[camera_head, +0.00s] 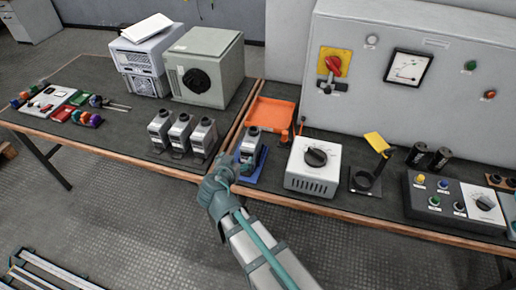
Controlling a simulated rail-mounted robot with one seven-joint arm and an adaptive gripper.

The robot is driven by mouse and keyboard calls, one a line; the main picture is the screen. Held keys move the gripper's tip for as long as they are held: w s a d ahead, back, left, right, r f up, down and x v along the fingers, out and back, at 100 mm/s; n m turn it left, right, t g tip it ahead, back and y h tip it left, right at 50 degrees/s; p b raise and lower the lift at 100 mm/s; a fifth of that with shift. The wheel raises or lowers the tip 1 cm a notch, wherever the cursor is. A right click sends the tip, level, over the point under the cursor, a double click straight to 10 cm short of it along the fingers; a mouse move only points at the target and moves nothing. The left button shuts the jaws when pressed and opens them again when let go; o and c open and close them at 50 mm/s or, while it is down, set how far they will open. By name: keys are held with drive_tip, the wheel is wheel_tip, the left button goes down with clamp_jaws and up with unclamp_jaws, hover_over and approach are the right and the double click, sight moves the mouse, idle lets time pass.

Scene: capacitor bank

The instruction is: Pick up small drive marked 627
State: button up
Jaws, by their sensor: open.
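Three small grey drives with dark faces stand upright in a row on the bench: a left one (159,128), a middle one (180,131) and a right one (203,138). A fourth similar grey drive (250,144) stands on a blue base (262,163) to the right of the row. Their markings are too small to read, so I cannot tell which is 627. My gripper (225,169) is open at the bench's front edge, just in front and left of the fourth drive. Whether it touches that drive is unclear. The fingertips are partly hidden.
An orange tray (272,113) lies behind the fourth drive. A white dial box (313,166) stands to its right. A grey box with a black knob (206,67) is behind the row. A large cabinet (436,109) closes off the back right. Bare bench lies left of the row.

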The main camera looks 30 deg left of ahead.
sight(250, 140)
drive_tip(key=shift+t, duration=0.5)
drive_tip(key=w, duration=0.3)
drive_tip(key=w+r+p, duration=0.1)
drive_tip(key=w, duration=0.2)
drive_tip(key=shift+w+a+r, duration=0.15)
drive_tip(key=shift+w+r, duration=0.05)
drive_tip(key=shift+w, duration=0.2)
drive_tip(key=shift+f+p+x, duration=0.15)
drive_tip(key=shift+p+x, duration=0.65)
drive_tip(key=shift+x, duration=0.7)
drive_tip(key=shift+f+p+x, duration=0.15)
drive_tip(key=shift+p+x, duration=0.6)
drive_tip(key=shift+x, duration=0.7)
drive_tip(key=shift+s, duration=0.1)
clamp_jaws()
